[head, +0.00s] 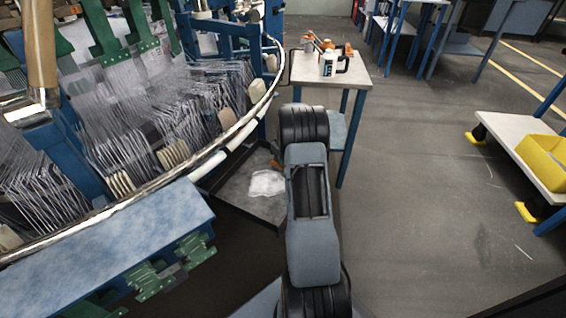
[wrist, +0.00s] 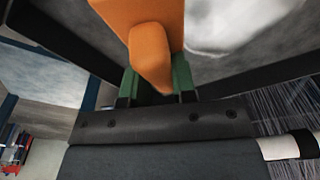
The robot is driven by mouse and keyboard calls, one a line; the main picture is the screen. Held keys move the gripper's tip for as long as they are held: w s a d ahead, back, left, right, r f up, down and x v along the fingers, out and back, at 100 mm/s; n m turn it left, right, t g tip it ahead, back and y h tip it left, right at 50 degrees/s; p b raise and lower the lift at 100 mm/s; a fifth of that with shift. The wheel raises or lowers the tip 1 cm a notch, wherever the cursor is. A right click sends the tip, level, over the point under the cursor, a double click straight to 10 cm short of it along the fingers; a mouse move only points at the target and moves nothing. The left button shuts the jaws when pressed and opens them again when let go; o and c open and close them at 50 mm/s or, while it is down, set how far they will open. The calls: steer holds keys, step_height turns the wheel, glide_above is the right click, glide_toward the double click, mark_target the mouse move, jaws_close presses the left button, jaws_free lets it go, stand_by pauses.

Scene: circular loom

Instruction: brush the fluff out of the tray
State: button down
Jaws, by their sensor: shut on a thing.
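The tray (head: 234,192) is a grey shallow pan with dark walls, low beside the loom's base in the head view. White fluff (head: 266,183) lies in a flat patch on its floor, left of my arm. In the wrist view the fluff (wrist: 232,24) shows at the top right, with the tray's dark wall (wrist: 262,75) below it. My gripper (wrist: 156,88) has green fingers shut on an orange handle (wrist: 158,25), seemingly the brush. The bristles are out of sight, so I cannot tell if they touch the fluff.
The circular loom (head: 150,110) with its curved rail fills the left. A cart with a yellow bin (head: 545,158) stands at right. The floor between is clear.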

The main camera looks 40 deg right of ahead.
steer(key=shift+w+d, duration=0.6)
steer(key=shift+w+a+r, duration=0.15)
steer(key=shift+w+a, duration=0.5)
steer(key=shift+a, duration=0.15)
steer(key=s+a+p, duration=0.2)
steer(key=s+a, duration=0.8)
steer(key=s, duration=0.1)
steer(key=shift+a+r, duration=0.3)
steer(key=shift+r, duration=0.1)
stand_by(0.4)
steer(key=shift+w+p, duration=0.15)
steer(key=shift+p, duration=0.15)
steer(key=shift+w+d+r, duration=0.15)
steer(key=shift+w+d, duration=1.35)
steer(key=shift+w, duration=0.55)
steer(key=shift+w+d+r, duration=0.2)
steer(key=shift+w+d, duration=1.35)
steer(key=shift+w, duration=0.5)
steer(key=shift+w+d+r, duration=0.15)
steer(key=shift+w+d, duration=1.35)
steer(key=shift+w, duration=0.55)
steer(key=s+a+p, duration=0.1)
steer(key=s+a, duration=0.3)
steer(key=a, duration=0.2)
steer(key=shift+s+a+r+p, duration=0.15)
steer(key=shift+a+r+p, duration=0.2)
steer(key=shift+a+p, duration=0.05)
